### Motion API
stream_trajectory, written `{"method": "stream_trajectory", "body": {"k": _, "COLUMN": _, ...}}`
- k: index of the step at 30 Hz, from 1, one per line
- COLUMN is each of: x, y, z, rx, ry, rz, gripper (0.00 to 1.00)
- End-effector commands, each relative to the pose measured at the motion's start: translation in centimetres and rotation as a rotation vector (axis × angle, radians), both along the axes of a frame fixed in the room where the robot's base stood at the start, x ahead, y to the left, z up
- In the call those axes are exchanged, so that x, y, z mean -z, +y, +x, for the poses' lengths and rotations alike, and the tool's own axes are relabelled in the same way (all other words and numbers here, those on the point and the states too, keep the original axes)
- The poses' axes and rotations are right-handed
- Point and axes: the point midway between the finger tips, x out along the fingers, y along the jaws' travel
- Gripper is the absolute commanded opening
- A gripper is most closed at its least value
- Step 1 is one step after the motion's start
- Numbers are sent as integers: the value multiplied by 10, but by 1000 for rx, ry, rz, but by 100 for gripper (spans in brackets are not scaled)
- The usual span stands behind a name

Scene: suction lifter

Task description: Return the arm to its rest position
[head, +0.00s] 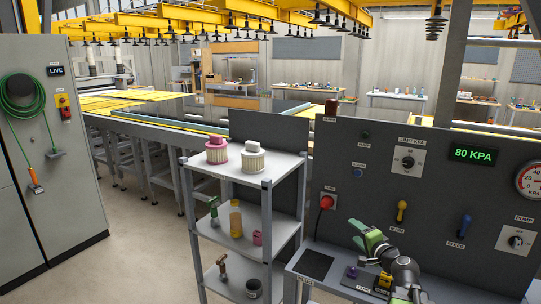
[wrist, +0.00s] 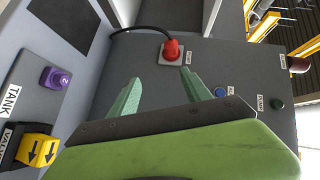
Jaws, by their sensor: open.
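My gripper (head: 362,232) has green jaws and shows in the head view in front of the grey control panel (head: 340,180), above the panel's lower shelf. In the wrist view my gripper (wrist: 162,88) has its two pale green fingers spread apart with nothing between them. My arm is bent, and its grey joints show at the lower right of the head view. The red plug (wrist: 171,49) on the panel lies beyond the fingertips in the wrist view, apart from them.
A purple knob (wrist: 55,79) and a yellow arrowed valve (wrist: 38,150) sit on the shelf close by. A grey rack (head: 268,225) with filters and bottles stands left. The floor further left is clear.

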Motion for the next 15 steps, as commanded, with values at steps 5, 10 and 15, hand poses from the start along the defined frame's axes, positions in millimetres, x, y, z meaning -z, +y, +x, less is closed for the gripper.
{"method": "stream_trajectory", "body": {"k": 5, "x": 34, "y": 156, "z": 2, "rx": -335, "ry": 154, "rz": -211, "gripper": 56}}
{"method": "stream_trajectory", "body": {"k": 10, "x": 88, "y": 266, "z": -42, "rx": -659, "ry": 363, "rz": -485, "gripper": 56}}
{"method": "stream_trajectory", "body": {"k": 15, "x": 149, "y": 269, "z": -116, "rx": -886, "ry": 709, "rz": -812, "gripper": 56}}
